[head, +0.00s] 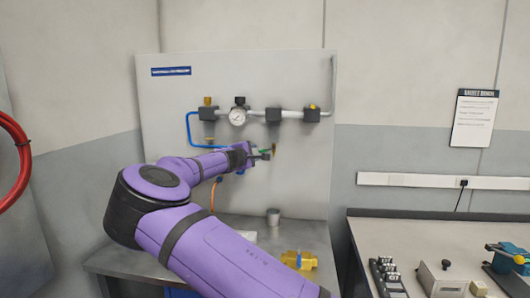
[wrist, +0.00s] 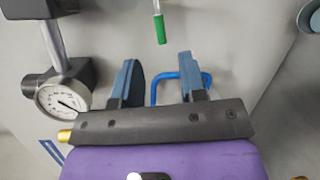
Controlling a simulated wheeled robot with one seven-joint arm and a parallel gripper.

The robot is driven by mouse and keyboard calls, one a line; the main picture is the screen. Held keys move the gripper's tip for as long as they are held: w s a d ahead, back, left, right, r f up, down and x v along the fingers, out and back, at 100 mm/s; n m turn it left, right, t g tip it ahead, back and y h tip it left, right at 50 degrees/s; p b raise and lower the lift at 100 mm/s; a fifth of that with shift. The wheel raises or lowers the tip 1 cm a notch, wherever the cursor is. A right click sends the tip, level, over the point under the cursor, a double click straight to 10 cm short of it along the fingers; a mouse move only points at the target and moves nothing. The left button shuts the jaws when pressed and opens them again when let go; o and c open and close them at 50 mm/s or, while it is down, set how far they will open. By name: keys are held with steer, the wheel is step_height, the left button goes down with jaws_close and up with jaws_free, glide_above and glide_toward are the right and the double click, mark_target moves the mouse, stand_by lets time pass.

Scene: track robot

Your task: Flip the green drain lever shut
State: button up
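The green drain lever (wrist: 160,28) shows in the wrist view as a green sleeve on a thin pale metal stem, just beyond my fingertips. In the head view a small bit of green (head: 264,151) shows right beside my gripper (head: 263,156), near the panel. My gripper in the wrist view (wrist: 158,62) has its two blue-grey fingers spread apart, with nothing held between them. The lever's end lies roughly in line with the gap between the fingers, apart from them. The lever's pivot and valve body are hard to make out.
The upright panel (head: 160,100) carries a pipe with a pressure gauge (head: 238,116) and dark fittings above my gripper. A blue hose (head: 188,130) loops down the panel. A grey cup (head: 273,216) and a yellow part (head: 299,259) stand on the bench below.

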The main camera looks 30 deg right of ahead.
mark_target(262, 151)
steer(key=x, duration=1)
steer(key=shift+w+d+f, duration=0.15)
steer(key=shift+d, duration=0.05)
